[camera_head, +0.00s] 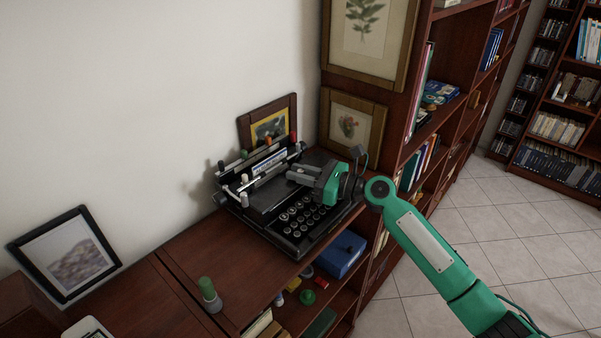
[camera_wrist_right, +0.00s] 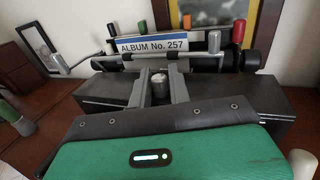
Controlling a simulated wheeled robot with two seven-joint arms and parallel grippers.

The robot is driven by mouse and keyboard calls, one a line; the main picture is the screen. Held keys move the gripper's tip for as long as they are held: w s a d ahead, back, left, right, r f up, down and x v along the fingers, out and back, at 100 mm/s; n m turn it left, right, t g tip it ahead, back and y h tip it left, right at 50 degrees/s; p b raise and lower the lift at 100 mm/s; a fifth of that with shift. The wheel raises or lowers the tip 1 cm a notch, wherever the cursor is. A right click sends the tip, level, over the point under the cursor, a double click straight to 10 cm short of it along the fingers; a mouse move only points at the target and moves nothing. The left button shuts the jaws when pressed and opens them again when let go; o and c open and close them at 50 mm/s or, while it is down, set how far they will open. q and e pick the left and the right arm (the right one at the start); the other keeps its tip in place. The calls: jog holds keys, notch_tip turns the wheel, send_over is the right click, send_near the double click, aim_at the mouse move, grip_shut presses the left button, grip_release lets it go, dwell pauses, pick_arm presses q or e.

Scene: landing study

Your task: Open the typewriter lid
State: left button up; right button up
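The black typewriter (camera_head: 300,228) stands on the dark red wooden cabinet, its round keys towards the front right. Its dark, flat lid (camera_head: 262,200) lies level behind the keys and also shows in the right wrist view (camera_wrist_right: 235,92). My right gripper (camera_head: 291,174) reaches in over the lid from the right. In the right wrist view my right gripper (camera_wrist_right: 160,88) has its grey fingers apart, one on each side of a short silver knob (camera_wrist_right: 160,84) on the lid. A small gap seems to show beside the knob. My left gripper is in neither view.
A label reading "ALBUM No. 257" (camera_wrist_right: 150,44) stands behind the lid among coloured pegs. Framed pictures (camera_head: 352,122) are close behind the typewriter. A green-topped peg (camera_head: 209,294) stands on the cabinet (camera_head: 170,318). A bookshelf (camera_head: 440,150) rises at the right; tiled floor is clear.

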grip_shut()
jog(key=shift+r+m+p, duration=0.3)
jog(key=shift+r+p, duration=0.1)
jog(key=shift+p, duration=0.15)
jog(key=r+m+p, duration=0.1)
jog(key=p, duration=0.1)
jog(key=r+m+p, duration=0.1)
jog(key=r+p, duration=0.1)
jog(key=w+d+r+m+t+y+p, duration=0.1)
jog(key=p, duration=0.1)
jog(key=shift+w+r+m, duration=0.1)
jog(key=shift+r+m, duration=0.05)
jog(key=shift+m, duration=0.25)
jog(key=shift+w+d+r+m+p, duration=0.3)
jog(key=shift+r+m+p, duration=0.15)
jog(key=shift+m+p, duration=0.2)
jog(key=shift+w+d+r+m+t+p, duration=0.4)
jog(key=shift+m+p, duration=0.25)
jog(key=shift+m, duration=0.2)
jog(key=shift+o, duration=2.1)
grip_release()
